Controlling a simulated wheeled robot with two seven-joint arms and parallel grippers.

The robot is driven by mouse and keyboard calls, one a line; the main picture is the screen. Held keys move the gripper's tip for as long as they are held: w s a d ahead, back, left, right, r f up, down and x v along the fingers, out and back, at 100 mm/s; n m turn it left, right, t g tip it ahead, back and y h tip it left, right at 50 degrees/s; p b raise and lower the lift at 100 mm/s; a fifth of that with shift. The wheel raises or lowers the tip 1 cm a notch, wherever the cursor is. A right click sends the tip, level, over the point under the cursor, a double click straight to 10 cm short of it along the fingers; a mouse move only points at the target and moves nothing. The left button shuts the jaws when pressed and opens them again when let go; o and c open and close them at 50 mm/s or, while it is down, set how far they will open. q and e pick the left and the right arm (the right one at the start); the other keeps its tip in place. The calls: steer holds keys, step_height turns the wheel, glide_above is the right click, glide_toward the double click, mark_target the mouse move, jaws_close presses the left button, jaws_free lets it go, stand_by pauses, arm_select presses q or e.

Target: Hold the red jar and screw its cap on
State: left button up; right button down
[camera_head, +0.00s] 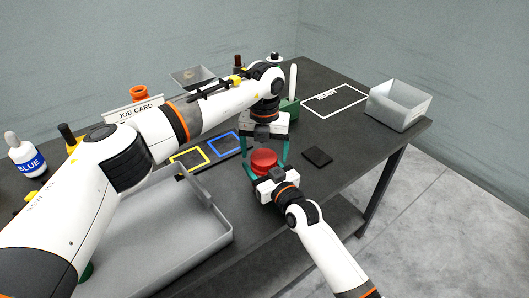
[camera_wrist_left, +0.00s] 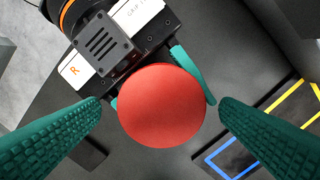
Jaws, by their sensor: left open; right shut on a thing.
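The red jar with its red cap (camera_head: 264,157) is upright near the table's front edge. From above, the left wrist view shows one smooth round red top (camera_wrist_left: 160,105); the jar's side and any gap under the cap are hidden. My right gripper (camera_head: 267,173), marked R in the left wrist view, is shut on the jar from the front, with teal fingers around its sides. My left gripper (camera_head: 265,160) points down over the jar. Its teal fingers are open, one on each side of the red top, with clear gaps in the left wrist view.
A grey tray (camera_head: 205,243) lies at the front left. Yellow and blue outlines (camera_head: 224,144) and a small dark pad (camera_head: 317,156) flank the jar. A green holder (camera_head: 290,111) stands behind. A grey bin (camera_head: 399,106) and the empty READY outline (camera_head: 334,101) are at right.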

arm_select(q)
step_height(320, 180, up, 11)
stand_by(0.3)
arm_select(e)
steer(key=shift+c, duration=1.3)
jaws_free()
steer(key=shift+s, duration=0.1)
steer(key=v, duration=1.2)
steer(key=shift+f, duration=0.1)
arm_select(q)
steer(key=shift+f, duration=0.2)
